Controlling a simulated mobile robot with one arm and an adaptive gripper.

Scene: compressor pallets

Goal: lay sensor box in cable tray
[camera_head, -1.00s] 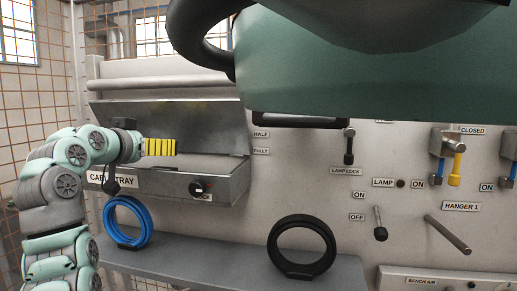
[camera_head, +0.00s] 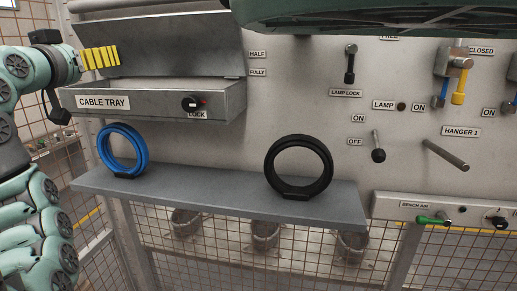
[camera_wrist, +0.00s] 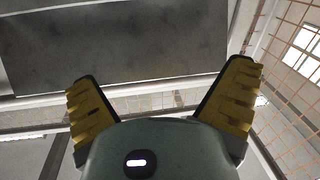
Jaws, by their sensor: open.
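The cable tray (camera_head: 220,104) is a grey metal box on the wall panel, with its label and a lock knob (camera_head: 192,103) on the front. Its lid (camera_head: 165,45) is raised, and the visible part of the inside looks empty. My gripper (camera_head: 100,57) is at the tray's left end, in front of the lid. Its yellow fingers are spread with nothing between them in the wrist view (camera_wrist: 162,80), where a dark flat panel fills the upper left. I cannot make out a sensor box in any view.
A grey shelf (camera_head: 215,190) below the tray carries a blue cable coil (camera_head: 123,150) and a black coil (camera_head: 299,167). A hanger peg (camera_head: 446,154) sticks out on the right, near several levers. The shelf between the coils is clear.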

